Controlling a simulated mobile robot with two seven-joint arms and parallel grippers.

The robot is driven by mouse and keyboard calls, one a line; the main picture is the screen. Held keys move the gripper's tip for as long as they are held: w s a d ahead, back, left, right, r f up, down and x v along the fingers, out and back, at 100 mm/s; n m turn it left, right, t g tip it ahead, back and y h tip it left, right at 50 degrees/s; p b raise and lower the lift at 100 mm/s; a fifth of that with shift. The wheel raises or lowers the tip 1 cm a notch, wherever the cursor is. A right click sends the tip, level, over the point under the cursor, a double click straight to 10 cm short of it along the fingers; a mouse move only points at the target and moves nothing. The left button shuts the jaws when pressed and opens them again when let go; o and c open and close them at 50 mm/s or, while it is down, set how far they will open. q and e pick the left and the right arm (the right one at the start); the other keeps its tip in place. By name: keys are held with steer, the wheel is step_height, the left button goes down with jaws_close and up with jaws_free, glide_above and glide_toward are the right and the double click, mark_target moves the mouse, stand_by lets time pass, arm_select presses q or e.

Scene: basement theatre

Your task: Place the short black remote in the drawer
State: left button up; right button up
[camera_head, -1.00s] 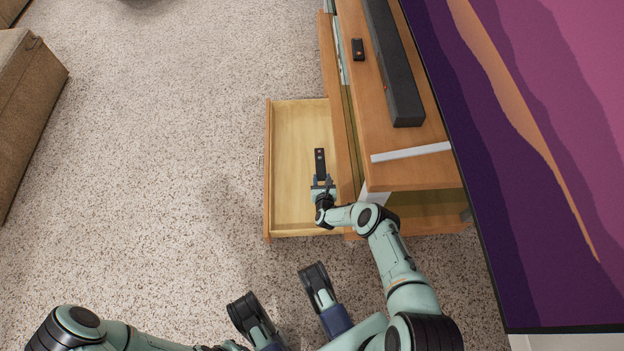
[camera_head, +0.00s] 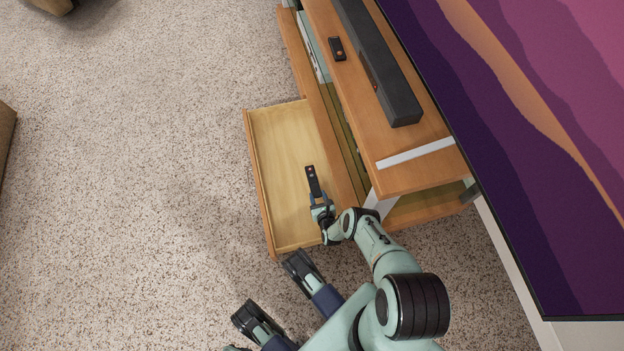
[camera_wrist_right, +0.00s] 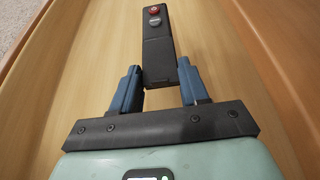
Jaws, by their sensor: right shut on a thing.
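The black remote (camera_head: 312,180) has a red button and a grey one near its far end. My right gripper (camera_head: 317,200) is shut on its near end. In the wrist view the two blue fingers (camera_wrist_right: 159,68) sit on either side of the remote (camera_wrist_right: 157,38), which points forward. The remote is over the open drawer (camera_head: 280,140), inside its outline; its height above the pale wooden bottom is hard to tell. The drawer looks empty apart from it.
The wooden TV stand (camera_head: 350,100) is right of the drawer. A small black device (camera_head: 337,48) with an orange spot and a long black soundbar (camera_head: 385,75) lie on its top. A large screen (camera_head: 530,130) is at the right. Carpet (camera_head: 130,180) to the left is clear.

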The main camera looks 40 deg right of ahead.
arm_select(q)
steer(key=shift+s, duration=0.15)
arm_select(e)
steer(key=shift+s, duration=0.15)
steer(key=shift+f, duration=0.6)
steer(key=o, duration=1.1)
steer(key=shift+r, duration=0.1)
steer(key=shift+r, duration=0.35)
steer(key=shift+s+r, duration=0.15)
steer(key=shift+r, duration=0.15)
arm_select(q)
steer(key=w+d+r+t+p, duration=0.1)
steer(key=w+r+t+p, duration=0.3)
steer(key=w+r, duration=0.3)
steer(key=w+p, duration=0.1)
steer(key=w, duration=0.3)
steer(key=shift+d+r+m+p, duration=0.25)
steer(key=shift+m+p, duration=0.05)
steer(key=shift+m, duration=0.1)
arm_select(e)
steer(key=v, duration=1.1)
steer(key=shift+s+a, duration=0.25)
arm_select(q)
steer(key=shift+s, duration=0.15)
arm_select(e)
steer(key=shift+s, duration=0.1)
